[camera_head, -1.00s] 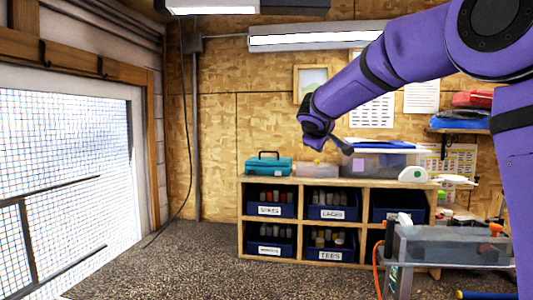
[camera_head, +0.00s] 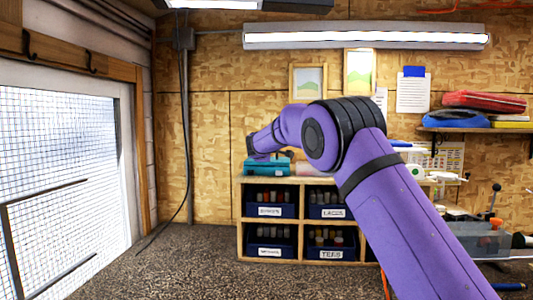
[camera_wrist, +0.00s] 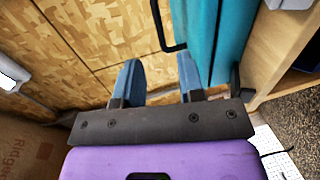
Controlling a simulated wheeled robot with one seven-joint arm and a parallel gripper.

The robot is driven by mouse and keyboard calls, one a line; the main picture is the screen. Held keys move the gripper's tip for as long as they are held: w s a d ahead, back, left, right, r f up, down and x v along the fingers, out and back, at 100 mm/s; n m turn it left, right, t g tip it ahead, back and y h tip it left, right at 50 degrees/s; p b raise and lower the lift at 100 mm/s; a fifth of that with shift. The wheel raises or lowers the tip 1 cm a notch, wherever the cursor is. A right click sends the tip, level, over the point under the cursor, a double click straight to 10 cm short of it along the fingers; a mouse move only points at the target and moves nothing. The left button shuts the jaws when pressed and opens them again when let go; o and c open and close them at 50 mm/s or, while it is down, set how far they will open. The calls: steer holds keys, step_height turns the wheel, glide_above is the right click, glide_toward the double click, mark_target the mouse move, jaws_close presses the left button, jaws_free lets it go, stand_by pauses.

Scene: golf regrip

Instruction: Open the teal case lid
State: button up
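The teal case (camera_head: 281,168) sits on top of the wooden cubby shelf, partly hidden behind my gripper and arm. In the wrist view the case (camera_wrist: 232,38) fills the upper right, with a dark seam along it and its black handle (camera_wrist: 163,28) sticking out to the left. The lid looks shut. My gripper (camera_wrist: 160,68) is open, its two blue fingers apart with nothing held between them. The right finger is close to the case's near edge; I cannot tell whether it touches. In the head view my gripper (camera_head: 262,157) is at the case's upper left.
The cubby shelf (camera_head: 240,215) holds labelled blue bins (camera_head: 270,206). A plywood wall (camera_head: 210,130) is close behind. A cardboard box (camera_wrist: 30,145) shows at the wrist view's lower left.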

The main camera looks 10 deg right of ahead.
steer(key=x, duration=0.7)
steer(key=shift+w+d, duration=0.1)
steer(key=shift+w, duration=0.15)
jaws_close()
